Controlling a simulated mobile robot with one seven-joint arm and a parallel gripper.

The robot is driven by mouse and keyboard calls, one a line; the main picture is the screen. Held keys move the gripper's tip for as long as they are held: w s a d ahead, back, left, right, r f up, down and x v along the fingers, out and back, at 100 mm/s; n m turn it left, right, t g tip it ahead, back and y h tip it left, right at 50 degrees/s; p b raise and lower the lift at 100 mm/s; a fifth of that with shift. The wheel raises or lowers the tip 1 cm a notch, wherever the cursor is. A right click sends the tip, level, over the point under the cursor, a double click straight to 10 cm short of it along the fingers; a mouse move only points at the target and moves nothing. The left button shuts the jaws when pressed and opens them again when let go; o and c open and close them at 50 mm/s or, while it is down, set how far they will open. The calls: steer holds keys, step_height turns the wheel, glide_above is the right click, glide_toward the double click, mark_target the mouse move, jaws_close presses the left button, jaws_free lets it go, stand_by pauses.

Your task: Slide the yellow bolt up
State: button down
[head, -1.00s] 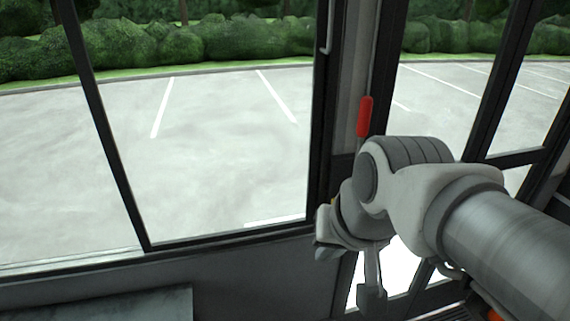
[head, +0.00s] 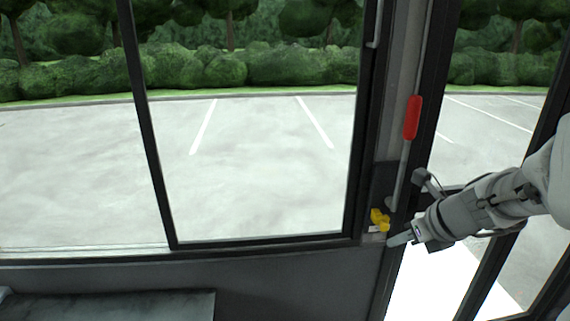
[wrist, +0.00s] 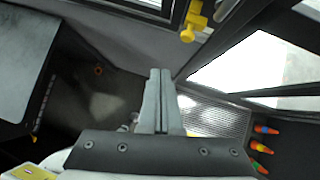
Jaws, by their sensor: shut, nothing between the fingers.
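The yellow bolt (head: 380,219) is small and sits low on the dark door post, below and left of the red lever handle. It also shows at the top of the wrist view (wrist: 194,20). My gripper (head: 392,243) is just below and to the right of the bolt, apart from it. In the wrist view my gripper's fingers (wrist: 159,75) are closed together and empty, with the bolt beyond them to the upper right.
A red-handled lever (head: 411,118) runs up the post above the bolt. A large window (head: 250,170) is left of the post, and glass door panels are right. A dark bench (head: 120,305) is at the lower left. Several orange-tipped items (wrist: 264,148) are on the floor.

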mark_target(382, 220)
steer(key=d+m, duration=0.1)
steer(key=d+f+m, duration=0.1)
steer(key=m, duration=0.1)
steer(key=shift+d+f+t+b, duration=0.15)
steer(key=shift+f+t+b, duration=0.05)
steer(key=shift+t+b, duration=0.1)
steer(key=w+f+b, duration=0.2)
steer(key=w+f, duration=0.1)
steer(key=w, duration=0.4)
steer(key=shift+a+f, duration=0.35)
steer(key=shift+a, duration=0.1)
steer(key=shift+w, duration=0.1)
